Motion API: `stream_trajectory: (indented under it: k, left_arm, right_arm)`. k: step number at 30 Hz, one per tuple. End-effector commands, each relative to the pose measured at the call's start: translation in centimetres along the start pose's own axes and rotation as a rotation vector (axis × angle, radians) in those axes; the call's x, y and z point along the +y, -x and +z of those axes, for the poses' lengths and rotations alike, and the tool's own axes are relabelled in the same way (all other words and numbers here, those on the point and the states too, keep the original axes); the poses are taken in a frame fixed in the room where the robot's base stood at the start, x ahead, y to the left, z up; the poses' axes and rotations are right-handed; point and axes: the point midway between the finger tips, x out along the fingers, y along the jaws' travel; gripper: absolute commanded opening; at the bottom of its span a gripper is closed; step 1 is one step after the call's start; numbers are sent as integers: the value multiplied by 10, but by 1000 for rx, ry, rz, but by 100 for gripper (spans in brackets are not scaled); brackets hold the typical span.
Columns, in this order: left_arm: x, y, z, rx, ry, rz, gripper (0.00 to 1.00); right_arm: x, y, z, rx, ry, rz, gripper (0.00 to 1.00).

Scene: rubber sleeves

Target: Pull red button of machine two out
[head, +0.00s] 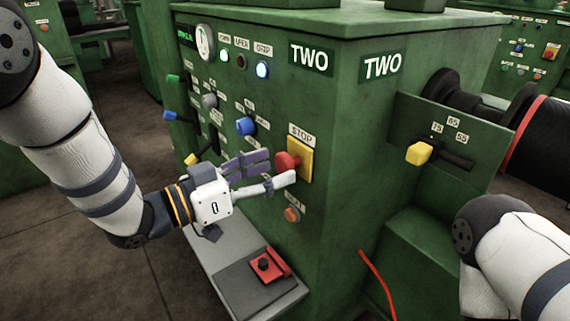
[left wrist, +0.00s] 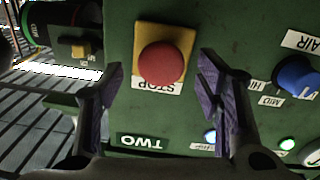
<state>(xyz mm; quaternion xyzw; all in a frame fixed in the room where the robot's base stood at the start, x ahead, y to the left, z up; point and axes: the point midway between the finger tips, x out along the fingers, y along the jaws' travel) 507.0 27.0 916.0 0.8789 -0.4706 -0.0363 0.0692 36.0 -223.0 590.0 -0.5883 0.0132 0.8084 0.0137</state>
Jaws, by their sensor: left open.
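Machine two (head: 330,130) is a green cabinet with "TWO" labels on two faces. Its red button (head: 287,162) is a round mushroom head on a yellow plate (head: 300,160) under a "STOP" label. My left gripper (head: 280,172) is open in front of the panel, its fingers close to the button. In the left wrist view, the red button (left wrist: 162,62) lies between the two spread purple-padded fingers (left wrist: 160,95), and I see no contact. The button's stem is hidden behind its head. My right arm (head: 520,265) shows at the lower right, but its gripper is out of view.
A blue knob (head: 246,126) and several levers and lights sit left of the button. An orange-red button (head: 292,214) is below. A grey ledge (head: 225,275) carries a red switch box (head: 268,266). A yellow-knobbed lever (head: 419,153) sticks out on the right face.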

Motion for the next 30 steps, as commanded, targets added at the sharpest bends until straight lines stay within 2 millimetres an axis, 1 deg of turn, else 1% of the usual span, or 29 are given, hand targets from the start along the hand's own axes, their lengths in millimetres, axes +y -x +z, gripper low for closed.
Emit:
stream_trajectory:
  k: [1, 3, 6, 9, 15, 17, 18, 23, 27, 30]
  left_arm:
    - [1, -10, 1, -1, 0, 3, 59]
    - [0, -21, 1, -1, 0, 2, 59]
    - [0, -32, 1, -1, 1, 0, 59]
    - [0, -36, 1, 0, 2, -1, 59]
    - [0, -36, 0, -1, 2, -1, 59]
    - [0, -36, 1, -1, 2, -2, 46]
    - [0, -35, 1, -1, 2, -2, 37]
    - [0, -35, 1, -1, 2, -1, 0]
    - [0, -34, 0, -1, 1, -2, 0]
    - [0, -30, -3, 1, 0, -3, 0]
  right_arm:
    - [0, -1, 1, -3, 0, 0, 0]
    - [0, -2, 1, -5, 0, 0, 0]
    - [0, -3, 1, -7, 0, 0, 0]
    - [0, -3, 1, -7, 0, 0, 0]
    - [0, -3, 1, -6, 0, 0, 0]
    - [0, -3, 1, -6, 0, 0, 0]
    - [0, -3, 1, -6, 0, 0, 0]
    - [0, -2, 1, -6, 0, 0, 0]
    - [0, -1, 0, -3, 0, 0, 0]
    - [0, 6, -3, 16, 0, -1, 0]
